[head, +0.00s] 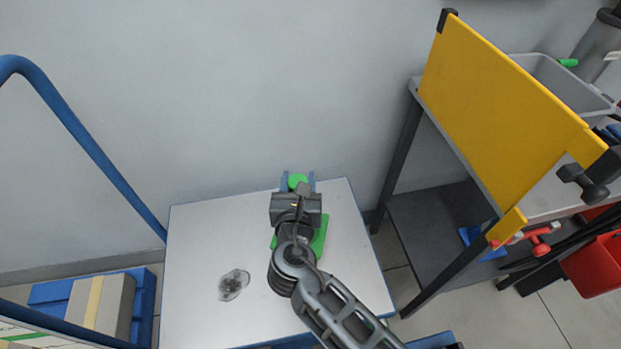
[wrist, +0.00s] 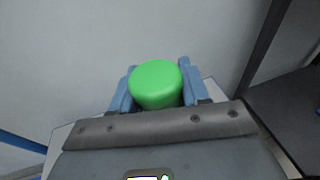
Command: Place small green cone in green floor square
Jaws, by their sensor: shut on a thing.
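My gripper (head: 298,184) is shut on the small green cone (head: 297,180), held between its blue fingers above the white tabletop. In the wrist view my gripper (wrist: 156,92) has a finger on each side of the cone (wrist: 155,82), whose rounded green end faces the camera. The green floor square (head: 320,236) lies on the white surface, mostly hidden under my arm. The height of the cone above the surface cannot be told.
A grey crumpled patch (head: 233,285) lies on the white table (head: 190,240), left of my arm. A yellow panel (head: 500,100) leans on a dark shelf unit at right, with a grey bin (head: 560,85) behind. A blue rail (head: 85,135) and boxes (head: 100,305) stand at left.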

